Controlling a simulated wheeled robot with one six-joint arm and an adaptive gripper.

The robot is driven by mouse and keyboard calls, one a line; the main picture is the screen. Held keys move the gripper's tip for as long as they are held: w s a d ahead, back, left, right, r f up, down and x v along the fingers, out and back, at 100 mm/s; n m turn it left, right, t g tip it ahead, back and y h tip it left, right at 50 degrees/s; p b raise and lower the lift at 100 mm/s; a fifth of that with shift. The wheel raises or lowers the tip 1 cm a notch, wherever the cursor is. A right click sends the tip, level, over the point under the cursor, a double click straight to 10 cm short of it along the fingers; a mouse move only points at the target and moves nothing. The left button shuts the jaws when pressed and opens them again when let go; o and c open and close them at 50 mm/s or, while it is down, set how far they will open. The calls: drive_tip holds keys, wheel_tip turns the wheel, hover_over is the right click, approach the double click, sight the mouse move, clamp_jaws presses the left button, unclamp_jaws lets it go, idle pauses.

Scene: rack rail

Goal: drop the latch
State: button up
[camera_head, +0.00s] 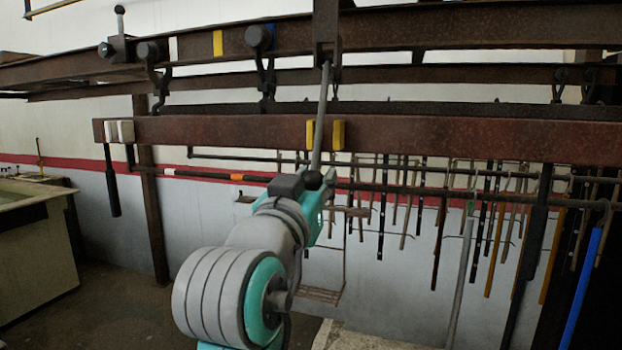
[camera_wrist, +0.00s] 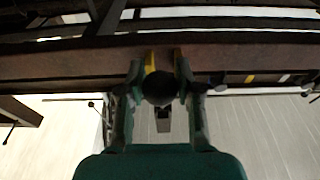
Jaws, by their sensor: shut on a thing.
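A long grey lever (camera_head: 322,110) with a black ball knob (camera_head: 313,181) hangs, slightly tilted, from a bracket (camera_head: 326,35) on the upper rusty beam. It passes in front of the lower rusty rail (camera_head: 240,131), between two yellow marks (camera_head: 338,135). My gripper (camera_head: 316,188) is shut on the knob end of the lever, just below the rail. In the wrist view the black knob (camera_wrist: 158,88) sits between both fingers, with the yellow marks just beyond it. The fingers partly hide the lever's lower end. I cannot tell which part is the latch itself.
A small upright lever with a ball top (camera_head: 119,22) stands on the upper beam at left. Dark hooks (camera_head: 265,70) hang from that beam. Several rods and tools hang along the wall at right, including a blue one (camera_head: 580,290). A bench (camera_head: 35,250) stands at far left.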

drive_tip(key=w+d+f, duration=0.1)
drive_tip(key=w+d, duration=0.1)
drive_tip(key=w, duration=0.6)
drive_tip(key=shift+d+f, duration=0.3)
drive_tip(key=shift+d, duration=0.1)
drive_tip(key=o, duration=1)
drive_tip(key=shift+s, duration=0.1)
drive_tip(key=v, duration=0.3)
drive_tip(key=r+v, duration=0.1)
drive_tip(key=v, duration=0.2)
drive_tip(key=shift+s+a+r, duration=0.2)
drive_tip(key=shift+s, duration=0.3)
